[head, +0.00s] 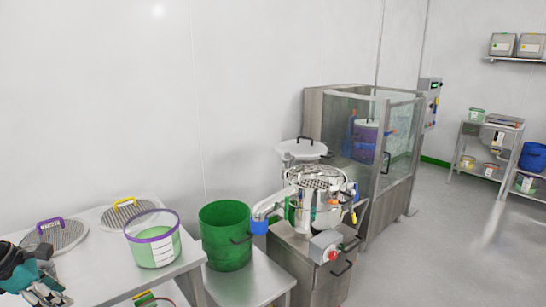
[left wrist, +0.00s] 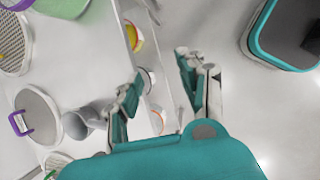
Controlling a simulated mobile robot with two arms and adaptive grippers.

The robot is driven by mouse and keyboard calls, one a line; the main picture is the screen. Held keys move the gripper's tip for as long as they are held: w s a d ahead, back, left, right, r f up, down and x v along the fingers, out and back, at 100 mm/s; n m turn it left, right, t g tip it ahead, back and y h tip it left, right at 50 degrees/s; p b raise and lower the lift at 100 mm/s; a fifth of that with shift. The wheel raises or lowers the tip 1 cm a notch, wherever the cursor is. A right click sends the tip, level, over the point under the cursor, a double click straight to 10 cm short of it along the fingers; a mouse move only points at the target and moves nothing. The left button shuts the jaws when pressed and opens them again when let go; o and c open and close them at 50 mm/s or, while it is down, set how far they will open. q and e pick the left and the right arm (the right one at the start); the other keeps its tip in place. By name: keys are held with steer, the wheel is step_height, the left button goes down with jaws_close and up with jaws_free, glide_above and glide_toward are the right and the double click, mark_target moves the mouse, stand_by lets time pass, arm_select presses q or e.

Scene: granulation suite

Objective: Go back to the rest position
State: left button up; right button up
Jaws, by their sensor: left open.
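My left gripper (head: 48,288) shows at the lower left corner of the head view, by the near end of the white table. In the left wrist view its two teal and grey fingers (left wrist: 158,88) stand apart, with nothing between them. Behind the gap are the table's edge and floor. My right gripper is in neither view.
The white table (head: 110,272) holds a purple-handled sieve (head: 62,236), a yellow-handled sieve (head: 130,213) and a purple-rimmed tub (head: 153,240). A green bucket (head: 226,236) stands beside it, left of the steel sifter (head: 316,205). A glazed cabinet (head: 398,150) stands behind. Floor at right (head: 440,240) is clear.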

arm_select(q)
steer(key=w+d+f+n+t+h, duration=0.45)
steer(key=d+f+n+h, duration=0.4)
steer(key=d+f, duration=0.45)
steer(key=s+a+f+n+t+y, duration=0.1)
steer(key=s+f+n+t+y, duration=0.15)
steer(key=f+n, duration=0.75)
steer(key=s+a+f+n+t+y, duration=0.15)
steer(key=f+n+y, duration=0.25)
steer(key=f+n, duration=0.7)
steer(key=s+d+f+n+g+y, duration=0.3)
steer(key=s+f+n+g, duration=0.15)
steer(key=s+f, duration=0.95)
steer(key=s+d+f+n+g+y, duration=0.25)
steer(key=s+f+n, duration=0.35)
steer(key=s+f, duration=0.7)
steer(key=s+d+f+n+g, duration=0.1)
steer(key=s+d+n+g, duration=0.1)
steer(key=s, duration=0.6)
steer(key=s+d+n+g, duration=0.1)
steer(key=s+d+g, duration=0.1)
steer(key=s+d, duration=0.3)
steer(key=s+h, duration=0.1)
steer(key=s, duration=0.3)
steer(key=shift+s+f+n, duration=0.15)
steer(key=shift+f+n, duration=0.25)
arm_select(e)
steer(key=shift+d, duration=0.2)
